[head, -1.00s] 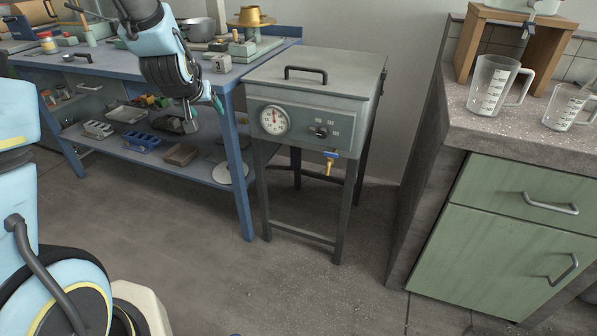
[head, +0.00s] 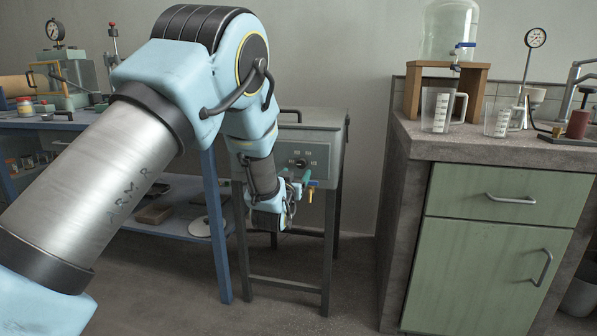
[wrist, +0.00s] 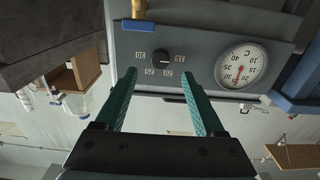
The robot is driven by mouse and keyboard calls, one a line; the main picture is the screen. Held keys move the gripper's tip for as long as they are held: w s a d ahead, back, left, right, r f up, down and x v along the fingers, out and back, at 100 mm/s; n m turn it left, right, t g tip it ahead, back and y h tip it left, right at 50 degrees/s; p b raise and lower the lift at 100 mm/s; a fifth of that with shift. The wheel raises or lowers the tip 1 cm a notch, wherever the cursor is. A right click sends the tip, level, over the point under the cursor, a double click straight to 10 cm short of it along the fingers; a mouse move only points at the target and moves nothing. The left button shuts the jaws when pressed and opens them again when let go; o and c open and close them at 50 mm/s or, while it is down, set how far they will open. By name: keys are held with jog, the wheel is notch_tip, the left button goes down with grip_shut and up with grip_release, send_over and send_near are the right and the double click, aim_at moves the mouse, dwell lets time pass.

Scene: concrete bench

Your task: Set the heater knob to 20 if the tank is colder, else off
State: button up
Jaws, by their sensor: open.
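The heater tank (head: 318,133) is a grey box on legs with a black lid handle. Its heater knob (wrist: 160,61) is small and black, ringed by number marks, upside down in the wrist view; its pale mark appears to point right there. The round dial (wrist: 241,66), marked C, has a red needle pointing down in that inverted view, near mid-scale; the exact reading is unclear. My gripper (wrist: 158,76) is open and empty, its green fingers either side of the knob in the picture, apparently short of the panel. In the head view my gripper (head: 297,186) is before the panel; my arm hides the dial.
A brass tap (head: 310,193) with a blue handle sticks out below the panel. A blue bench (head: 217,230) stands close on the left. A green cabinet (head: 500,240) with a stone top, holding measuring jugs (head: 437,110), stands right. Some floor between is free.

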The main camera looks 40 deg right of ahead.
aim_at(301, 165)
jog(key=x, duration=0.6)
jog(key=shift+w+d, duration=0.15)
jog(key=shift+d, duration=0.1)
grip_shut()
dwell(0.3)
